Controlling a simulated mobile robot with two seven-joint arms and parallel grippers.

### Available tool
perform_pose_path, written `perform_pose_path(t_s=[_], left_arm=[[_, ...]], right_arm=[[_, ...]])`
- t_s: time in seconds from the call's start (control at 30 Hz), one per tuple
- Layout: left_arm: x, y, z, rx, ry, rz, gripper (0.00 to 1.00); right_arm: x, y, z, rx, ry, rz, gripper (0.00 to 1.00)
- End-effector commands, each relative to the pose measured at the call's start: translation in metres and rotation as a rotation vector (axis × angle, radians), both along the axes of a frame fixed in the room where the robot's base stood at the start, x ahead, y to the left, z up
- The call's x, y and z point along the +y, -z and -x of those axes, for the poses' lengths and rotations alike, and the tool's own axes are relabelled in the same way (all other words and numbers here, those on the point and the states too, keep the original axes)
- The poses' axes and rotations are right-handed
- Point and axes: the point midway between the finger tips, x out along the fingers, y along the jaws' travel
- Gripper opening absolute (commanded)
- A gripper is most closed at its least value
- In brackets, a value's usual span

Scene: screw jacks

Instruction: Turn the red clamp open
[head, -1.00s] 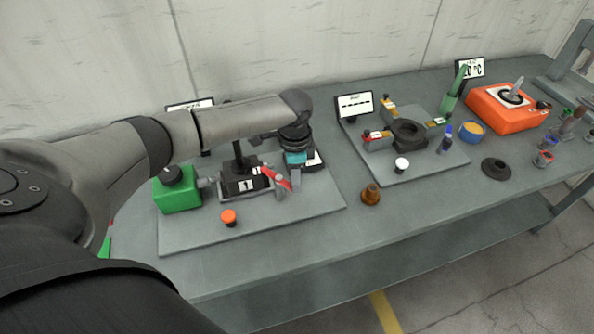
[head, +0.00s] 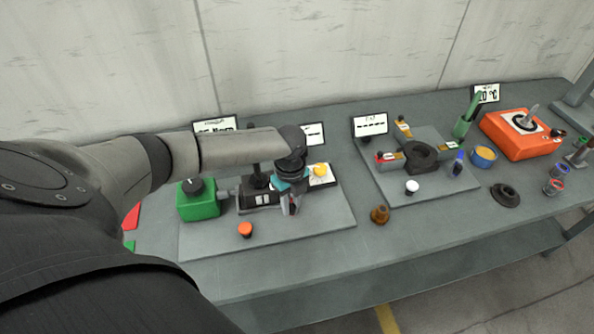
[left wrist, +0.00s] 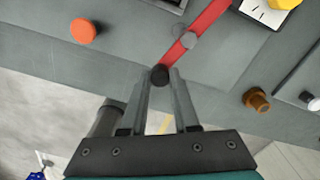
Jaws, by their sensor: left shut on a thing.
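The red clamp shows in the left wrist view as a flat red lever (left wrist: 208,20) with a grey round post on it and a black knob (left wrist: 160,76) at its near end. My left gripper (left wrist: 163,78) is shut on the black knob, one finger on each side. In the head view my left gripper (head: 290,206) reaches down over the clamp and hides most of it. The clamp is by the black block (head: 261,197) of the jack rig, beside a green box (head: 198,203). My right gripper is in neither view.
An orange knob (head: 245,230) stands on the grey base plate (head: 300,235) in front of the rig. A yellow button (head: 320,169) is behind my gripper. A brown knob (head: 379,214) stands on the bench to the right, near a second plate with a black ring (head: 420,156).

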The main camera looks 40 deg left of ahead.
Motion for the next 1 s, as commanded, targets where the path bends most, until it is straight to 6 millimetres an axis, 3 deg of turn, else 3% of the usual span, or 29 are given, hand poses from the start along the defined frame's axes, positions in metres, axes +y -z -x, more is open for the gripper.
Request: perform_pose_path(t_s=[0.5,1.0], left_arm=[[0.019,0.0,0.006,-0.001,0.366,0.001,0.0],[0.023,0.0,0.006,0.0,0.451,0.0,0.0]], right_arm=[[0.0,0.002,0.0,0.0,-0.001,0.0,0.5],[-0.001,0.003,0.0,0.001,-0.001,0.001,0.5]])
